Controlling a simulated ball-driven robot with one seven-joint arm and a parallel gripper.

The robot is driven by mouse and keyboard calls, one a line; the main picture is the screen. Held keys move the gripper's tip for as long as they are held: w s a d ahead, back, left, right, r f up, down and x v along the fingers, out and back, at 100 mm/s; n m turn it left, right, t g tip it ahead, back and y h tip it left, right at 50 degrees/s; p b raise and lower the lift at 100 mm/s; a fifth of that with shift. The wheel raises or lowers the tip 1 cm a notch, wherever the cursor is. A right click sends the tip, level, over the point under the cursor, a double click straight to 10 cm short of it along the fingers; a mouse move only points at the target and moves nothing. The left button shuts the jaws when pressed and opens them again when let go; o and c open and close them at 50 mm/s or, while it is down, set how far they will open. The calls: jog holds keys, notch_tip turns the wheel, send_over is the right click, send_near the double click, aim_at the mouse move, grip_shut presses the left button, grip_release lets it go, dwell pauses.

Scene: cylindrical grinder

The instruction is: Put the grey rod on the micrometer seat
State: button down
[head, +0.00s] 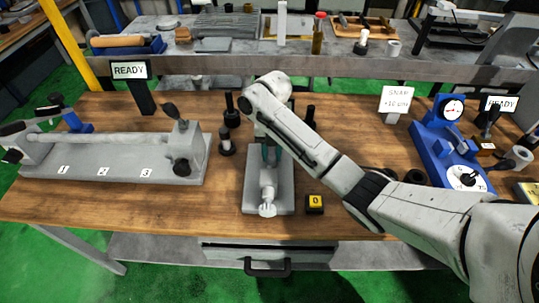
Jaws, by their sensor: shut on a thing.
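My gripper (271,154) has teal fingers, points down over the back half of a grey block fixture (286,198) in the middle of the bench, and is shut on a small grey piece mostly hidden by the fingers. I cannot tell what that piece is, or whether it touches the fixture. A pale metal knob (267,207) sticks out of the fixture's front; this looks like the micrometer seat. A long grey rod (105,138) lies level across the grinder-like fixture (190,155) at left, between its two end blocks, apart from my gripper.
A blue gauge stand (436,150) is at right, a READY sign (130,72) at left. The wooden bench front is mostly clear.

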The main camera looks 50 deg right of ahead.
jog(key=shift+w+a+f, duration=0.15)
jog(key=shift+w+f, duration=0.1)
jog(key=shift+w, duration=0.05)
jog(key=shift+f, duration=0.15)
jog(key=c, duration=0.8)
grip_release()
notch_tip(320, 180, up, 12)
jog(key=w+d+p, duration=0.1)
jog(key=p, duration=0.3)
jog(key=w+a+f+m+t+y, duration=0.1)
jog(key=a+f+m, duration=0.15)
jog(key=a, duration=0.45)
jog(key=a+f+m+t+y, duration=0.1)
jog(key=a+m, duration=0.2)
jog(key=a, duration=0.4)
jog(key=s+a+f+m, duration=0.4)
jog(key=s+a+m, duration=0.2)
jog(key=a+m, duration=0.15)
jog(key=s+d+f+m+h, duration=0.1)
jog(key=s+d+m+h, duration=0.1)
jog(key=s+m, duration=0.4)
jog(key=s+d+f+m+h, duration=0.1)
jog(key=s+d+m, duration=0.3)
jog(key=s, duration=1.2)
jog(key=f+m, duration=0.1)
jog(key=m, duration=0.2)
jog(key=shift+s+f+h, duration=0.2)
jog(key=shift+f+h, duration=0.1)
jog(key=shift+h, duration=0.1)
